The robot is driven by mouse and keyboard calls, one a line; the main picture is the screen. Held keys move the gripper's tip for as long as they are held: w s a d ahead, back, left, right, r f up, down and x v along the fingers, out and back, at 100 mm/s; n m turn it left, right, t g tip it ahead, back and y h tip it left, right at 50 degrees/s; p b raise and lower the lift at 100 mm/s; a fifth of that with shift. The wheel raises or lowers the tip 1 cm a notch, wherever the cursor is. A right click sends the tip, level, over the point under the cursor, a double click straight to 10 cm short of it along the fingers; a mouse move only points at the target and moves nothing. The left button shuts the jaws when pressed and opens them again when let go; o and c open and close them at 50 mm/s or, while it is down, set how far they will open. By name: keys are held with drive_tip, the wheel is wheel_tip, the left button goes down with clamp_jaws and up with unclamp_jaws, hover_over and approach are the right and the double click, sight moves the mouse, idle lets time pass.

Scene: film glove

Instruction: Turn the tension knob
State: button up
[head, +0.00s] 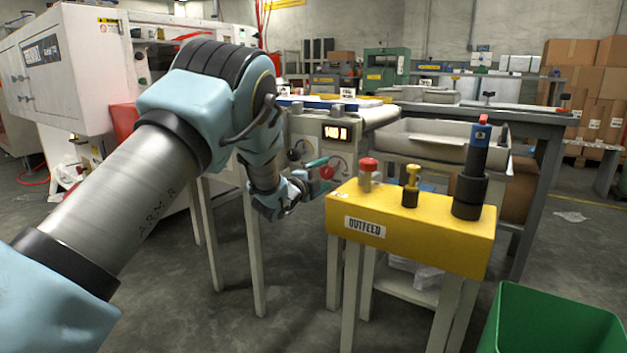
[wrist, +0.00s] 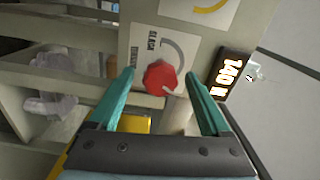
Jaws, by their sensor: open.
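The tension knob (wrist: 161,77) is red and faceted, on the pale machine panel beside a printed grey arc with the word "SLACK". It also shows in the head view (head: 327,172), close to my gripper's fingertips. My gripper (wrist: 162,80) is open, with one teal finger to each side of the knob in the wrist view. Gaps show between the fingers and the knob, and I cannot tell how far the tips reach along it. In the head view my gripper (head: 318,170) points at the panel from the left.
A lit display (wrist: 230,75) is beside the knob. The yellow OUTFEED stand (head: 415,230) is close on the right, carrying a red-capped post (head: 368,175), a yellow-topped post (head: 411,185) and a tall dark post (head: 472,180). A green bin (head: 550,320) is at front right.

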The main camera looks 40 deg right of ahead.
drive_tip(key=p+v, duration=0.1)
drive_tip(key=v, duration=0.8)
drive_tip(key=shift+w, duration=0.1)
drive_tip(key=w+a+n+t+y, duration=0.45)
drive_tip(key=w+a+n, duration=0.25)
drive_tip(key=w+a, duration=0.45)
drive_tip(key=w+a+f+n+y, duration=0.1)
drive_tip(key=w+a+n+y, duration=0.2)
drive_tip(key=a, duration=0.6)
drive_tip(key=a+n+y, duration=0.3)
drive_tip(key=a+n, duration=0.2)
drive_tip(key=a, duration=0.4)
drive_tip(key=s+a+f+n+g+y, duration=0.15)
drive_tip(key=a+n+y, duration=0.3)
drive_tip(key=a, duration=0.65)
drive_tip(key=s+a+n+g+y, duration=0.2)
drive_tip(key=s+a+n+g, duration=0.4)
drive_tip(key=s+a+n, duration=0.9)
drive_tip(key=s+a+r+m+p, duration=0.1)
drive_tip(key=s+r+m+p, duration=0.1)
drive_tip(key=r+p, duration=1.6)
drive_tip(key=s+a+r+m+p, duration=0.2)
drive_tip(key=r+p, duration=1.6)
drive_tip(key=p, duration=0.1)
drive_tip(key=shift+s+r, duration=0.2)
